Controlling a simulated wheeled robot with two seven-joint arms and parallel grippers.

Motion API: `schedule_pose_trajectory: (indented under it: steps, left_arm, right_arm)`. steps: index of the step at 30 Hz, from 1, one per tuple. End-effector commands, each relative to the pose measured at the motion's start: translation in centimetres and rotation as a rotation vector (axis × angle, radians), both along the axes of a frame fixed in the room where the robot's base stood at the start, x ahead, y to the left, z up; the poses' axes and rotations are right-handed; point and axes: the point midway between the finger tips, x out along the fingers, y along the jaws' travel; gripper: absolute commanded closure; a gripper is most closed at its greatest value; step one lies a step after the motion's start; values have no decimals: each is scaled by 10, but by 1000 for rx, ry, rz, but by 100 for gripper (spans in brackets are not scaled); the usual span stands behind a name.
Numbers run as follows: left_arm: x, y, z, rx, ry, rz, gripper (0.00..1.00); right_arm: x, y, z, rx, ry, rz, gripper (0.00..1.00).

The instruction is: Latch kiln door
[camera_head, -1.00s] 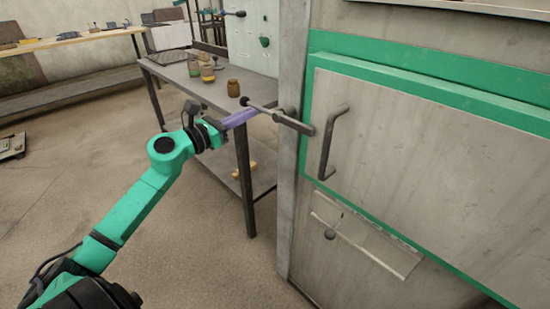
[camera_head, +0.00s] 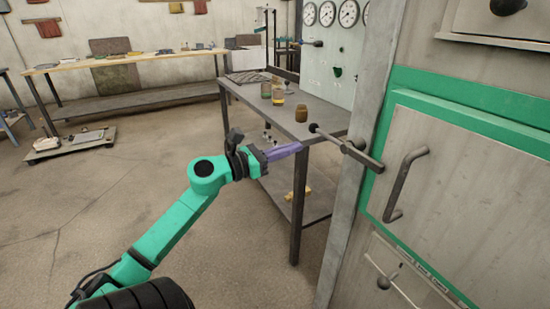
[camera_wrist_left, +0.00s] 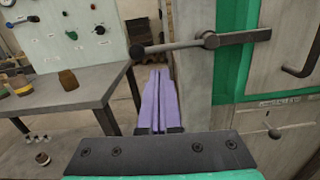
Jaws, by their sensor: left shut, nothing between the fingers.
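The kiln door (camera_head: 440,175) is a grey panel with a green border at the right, flush in its frame as far as I can see. Its bent handle (camera_head: 405,185) is on the door's left side. The latch bar (camera_head: 345,148), dark with a round knob at its left end, lies across the frame edge toward the door; it also shows in the left wrist view (camera_wrist_left: 195,43). My left gripper (camera_head: 300,148) has purple fingers, shut and empty, just left of and below the latch knob, apparently apart from it. In the left wrist view the fingers (camera_wrist_left: 159,75) point up below the bar. My right gripper is not in view.
A dark metal table (camera_head: 270,112) with several jars stands behind my left gripper. A panel with gauges (camera_head: 340,50) rises behind it. A long wooden bench (camera_head: 130,60) is at the back left. The floor (camera_head: 90,210) at the left is mostly clear.

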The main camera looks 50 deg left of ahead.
Motion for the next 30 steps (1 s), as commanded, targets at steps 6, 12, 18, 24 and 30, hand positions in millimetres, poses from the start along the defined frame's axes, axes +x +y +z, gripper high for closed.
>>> schedule_pose_trajectory:
  steps: [6,12,18,24,30]
  left_arm:
    - [-42,13,-3,-2,0,1,100]
    - [-54,16,-3,0,0,0,100]
    - [-53,16,-3,0,-1,-1,100]
    - [-53,15,-3,0,-1,0,100]
    - [-48,33,-8,-131,23,36,100]
  right_arm:
    - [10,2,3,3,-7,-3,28]
    - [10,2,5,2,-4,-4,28]
    - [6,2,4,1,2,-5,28]
    - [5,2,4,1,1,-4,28]
    - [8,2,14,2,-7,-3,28]
